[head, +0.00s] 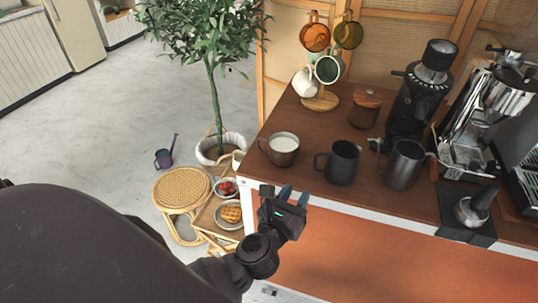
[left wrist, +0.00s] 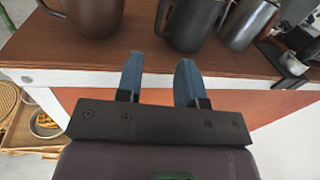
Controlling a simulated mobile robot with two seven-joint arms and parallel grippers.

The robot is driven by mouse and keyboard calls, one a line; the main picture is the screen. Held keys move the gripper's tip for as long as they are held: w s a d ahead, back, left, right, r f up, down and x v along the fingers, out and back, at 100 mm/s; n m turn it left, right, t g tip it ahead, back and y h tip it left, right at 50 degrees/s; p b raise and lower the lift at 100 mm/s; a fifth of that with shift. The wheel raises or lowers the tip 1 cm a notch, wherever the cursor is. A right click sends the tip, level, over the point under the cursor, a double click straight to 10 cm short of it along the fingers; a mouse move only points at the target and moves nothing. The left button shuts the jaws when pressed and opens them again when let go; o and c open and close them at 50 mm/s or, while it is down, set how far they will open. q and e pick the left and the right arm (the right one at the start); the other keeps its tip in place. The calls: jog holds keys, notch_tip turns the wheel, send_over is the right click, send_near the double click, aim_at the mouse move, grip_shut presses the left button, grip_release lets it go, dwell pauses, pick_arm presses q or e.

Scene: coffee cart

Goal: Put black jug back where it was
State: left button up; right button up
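The black jug (head: 342,162) stands upright on the brown cart top (head: 305,122), near the front edge, with its handle toward the left. It also shows in the left wrist view (left wrist: 192,24), cut off at the top. My left gripper (head: 293,194) is in front of the cart's front edge, left of and nearer than the jug. Its two blue fingers are apart with nothing between them, as the left wrist view (left wrist: 158,62) shows. The gripper does not touch the jug. My right gripper is not in view.
A brown mug of milk (head: 281,148) stands left of the jug and a grey metal jug (head: 403,164) stands close on its right. Behind are a wooden-lidded canister (head: 365,108), a mug tree (head: 321,101) and a grinder (head: 417,100). An espresso machine (head: 482,112) is at right.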

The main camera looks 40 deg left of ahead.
pick_arm(q)
jog(key=s+a+f+n+g, duration=0.2)
jog(key=s+f+n, duration=0.2)
jog(key=n, duration=0.7)
jog(key=s+a+f+n+g+h, duration=0.1)
jog(key=s+f+n, duration=0.4)
jog(key=n, duration=0.6)
jog(key=s+a+f+n+g, duration=0.3)
jog(key=f+n, duration=0.5)
jog(key=n, duration=0.3)
jog(key=shift+s+a+g+h, duration=0.3)
jog(key=shift+s+a, duration=0.2)
jog(key=shift+s, duration=0.6)
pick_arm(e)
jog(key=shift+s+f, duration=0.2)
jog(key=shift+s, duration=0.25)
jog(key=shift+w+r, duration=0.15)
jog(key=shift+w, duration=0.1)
